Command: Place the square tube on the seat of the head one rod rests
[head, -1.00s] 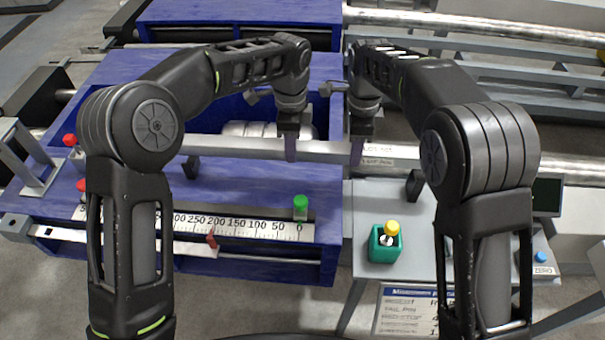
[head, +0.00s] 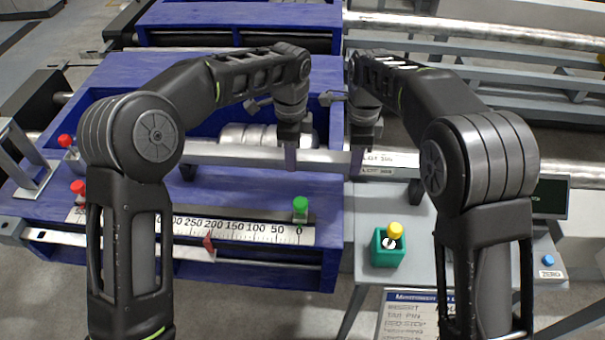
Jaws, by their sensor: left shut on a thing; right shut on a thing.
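The square tube (head: 235,154) is a long grey bar lying crosswise in the head view, over the blue machine table. My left gripper (head: 291,158) is shut on it right of its middle stretch. My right gripper (head: 357,160) is shut on it further right, near the table's right edge. A dark rest (head: 187,172) shows just below the tube's left part. Another dark rest (head: 415,190) stands on the grey table at right, partly behind my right arm. I cannot tell whether the tube touches either rest; their seats are hidden or too small to see.
A scale (head: 240,229) with a red pointer (head: 208,242) runs along the blue table's front. A green knob (head: 300,205), a teal box with a yellow knob (head: 388,248) and red buttons (head: 78,187) stand nearby. A silver cylinder (head: 245,134) lies behind the tube.

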